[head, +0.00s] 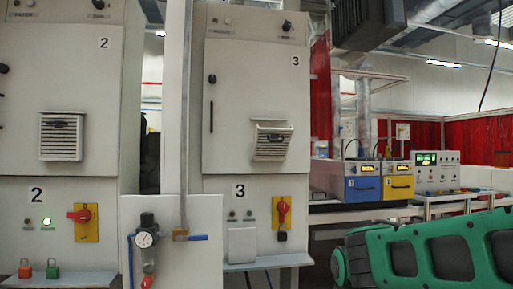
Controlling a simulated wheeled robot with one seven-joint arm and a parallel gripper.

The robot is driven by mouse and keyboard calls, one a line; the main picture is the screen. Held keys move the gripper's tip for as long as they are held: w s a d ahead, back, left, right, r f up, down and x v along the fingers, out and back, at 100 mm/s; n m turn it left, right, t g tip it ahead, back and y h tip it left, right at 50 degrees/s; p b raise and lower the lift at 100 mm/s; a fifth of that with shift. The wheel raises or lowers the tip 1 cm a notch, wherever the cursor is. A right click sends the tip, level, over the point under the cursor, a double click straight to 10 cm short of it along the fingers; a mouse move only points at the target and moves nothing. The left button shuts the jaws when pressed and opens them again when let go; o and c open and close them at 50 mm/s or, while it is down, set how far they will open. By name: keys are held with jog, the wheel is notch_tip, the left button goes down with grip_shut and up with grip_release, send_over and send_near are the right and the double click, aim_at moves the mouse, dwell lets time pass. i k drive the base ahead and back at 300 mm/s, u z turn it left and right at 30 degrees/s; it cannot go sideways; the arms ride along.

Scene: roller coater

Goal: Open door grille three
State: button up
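Cabinet three's door (226,100) is shut and carries a black "3" at its upper right. Its white slatted grille (270,148) sits on the lower right of the door, with a dark handle near its top. The grille looks tilted, its top leaning out from the door; how far is hard to tell. A green and dark grey part of my arm fills the lower right, apart from the grille. My gripper is not in view.
Cabinet two, at the left, has a similar grille (61,137) lying flat. A grey post and a white panel with a pressure gauge (145,240) stand between the cabinets. A red switch (282,211) is below door three. Blue (362,188) and yellow (398,187) units stand at right.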

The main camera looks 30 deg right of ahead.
aim_at(272, 148)
jog(key=u, duration=2.1)
jog(key=k, duration=1.05)
jog(key=z, duration=2.2)
jog(key=i, duration=1)
